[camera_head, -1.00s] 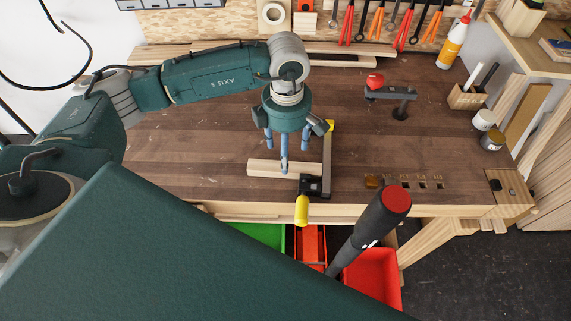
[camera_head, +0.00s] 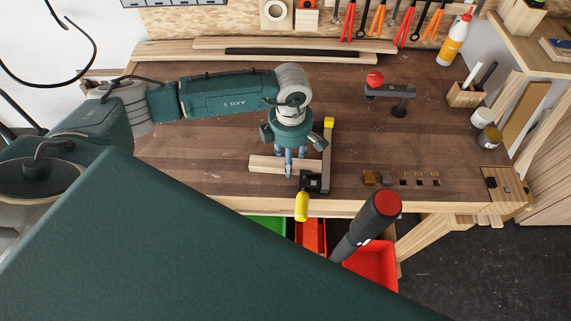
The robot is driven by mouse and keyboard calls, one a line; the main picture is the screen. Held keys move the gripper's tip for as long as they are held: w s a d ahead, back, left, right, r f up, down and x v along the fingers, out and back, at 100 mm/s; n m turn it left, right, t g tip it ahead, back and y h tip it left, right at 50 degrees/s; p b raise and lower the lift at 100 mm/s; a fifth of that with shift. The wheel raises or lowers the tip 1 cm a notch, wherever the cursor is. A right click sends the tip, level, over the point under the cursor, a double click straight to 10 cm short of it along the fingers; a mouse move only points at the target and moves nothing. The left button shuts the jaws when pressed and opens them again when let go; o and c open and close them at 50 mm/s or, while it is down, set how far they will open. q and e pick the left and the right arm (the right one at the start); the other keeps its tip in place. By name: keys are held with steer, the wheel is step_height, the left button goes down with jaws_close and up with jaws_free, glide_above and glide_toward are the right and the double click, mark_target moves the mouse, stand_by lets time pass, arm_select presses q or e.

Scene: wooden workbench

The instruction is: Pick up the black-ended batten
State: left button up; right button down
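A short pale wooden batten (camera_head: 264,164) lies crosswise near the bench's front edge, partly covered by my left gripper and by a bar clamp (camera_head: 327,150) at its right. I see no black end on its visible part. My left gripper (camera_head: 291,160) points down over this batten, its blue fingers at the wood and fairly close together. Whether they grip it cannot be told. Long pale battens (camera_head: 210,46) lie along the back of the bench, with a long dark strip (camera_head: 290,52) among them. My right gripper is not in view.
The clamp has a yellow handle (camera_head: 301,207) over the front edge. A red-knobbed hold-down (camera_head: 390,89) stands at the back right. A pencil block (camera_head: 465,95), jars (camera_head: 489,138) and a glue bottle (camera_head: 454,42) line the right side. The bench (camera_head: 190,150) left of the batten is clear.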

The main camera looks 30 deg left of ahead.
arm_select(q)
steer(key=shift+c, duration=0.9)
